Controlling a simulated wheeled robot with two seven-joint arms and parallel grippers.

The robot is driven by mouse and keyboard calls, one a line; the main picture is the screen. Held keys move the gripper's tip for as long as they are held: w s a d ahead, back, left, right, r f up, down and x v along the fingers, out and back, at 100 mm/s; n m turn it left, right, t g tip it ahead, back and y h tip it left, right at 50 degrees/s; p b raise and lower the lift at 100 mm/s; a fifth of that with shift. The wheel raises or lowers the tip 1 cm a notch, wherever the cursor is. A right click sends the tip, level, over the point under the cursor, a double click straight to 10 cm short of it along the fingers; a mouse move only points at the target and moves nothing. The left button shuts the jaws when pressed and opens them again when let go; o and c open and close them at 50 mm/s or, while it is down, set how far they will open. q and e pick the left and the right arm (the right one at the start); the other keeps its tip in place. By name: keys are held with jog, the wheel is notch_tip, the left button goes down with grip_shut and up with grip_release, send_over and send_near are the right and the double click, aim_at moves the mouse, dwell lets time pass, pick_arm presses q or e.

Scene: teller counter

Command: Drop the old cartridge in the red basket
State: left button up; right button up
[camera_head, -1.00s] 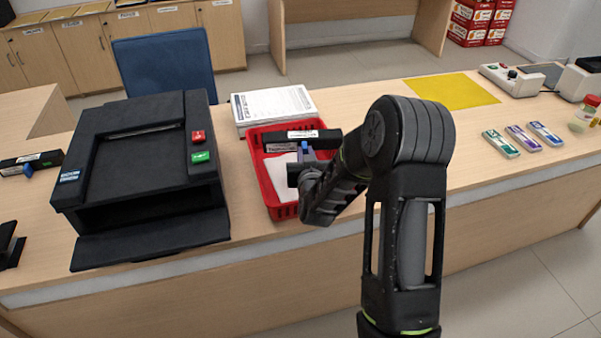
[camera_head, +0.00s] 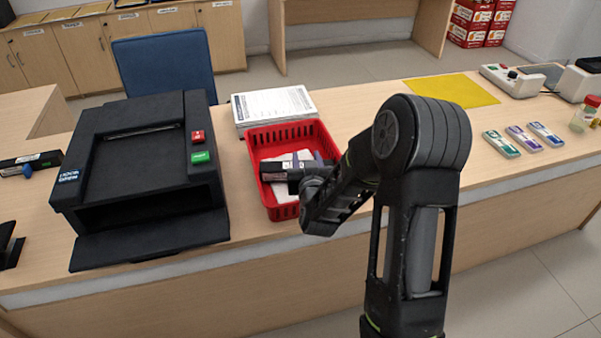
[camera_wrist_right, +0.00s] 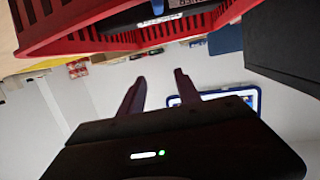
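The red basket (camera_head: 322,134) stands on the counter in the middle of the head view. A black toner cartridge (camera_head: 274,167) with a pale label lies low inside it, over white paper; its right end is hidden by my right gripper. Part of the cartridge (camera_wrist_right: 158,11) shows behind the basket wall (camera_wrist_right: 75,38) in the right wrist view. My right gripper (camera_head: 314,164) is at the basket's right side. In the right wrist view its two fingers (camera_wrist_right: 160,78) are apart with nothing between them. My left gripper does not show.
A black printer (camera_head: 135,150) stands left of the basket, its front tray out. Another black cartridge (camera_head: 45,160) lies at far left. A paper stack (camera_head: 275,103) is behind the basket. Small colored packs (camera_head: 522,138) and a yellow mat (camera_head: 452,90) are to the right.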

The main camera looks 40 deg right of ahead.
jog(key=v, duration=0.5)
dwell(0.8)
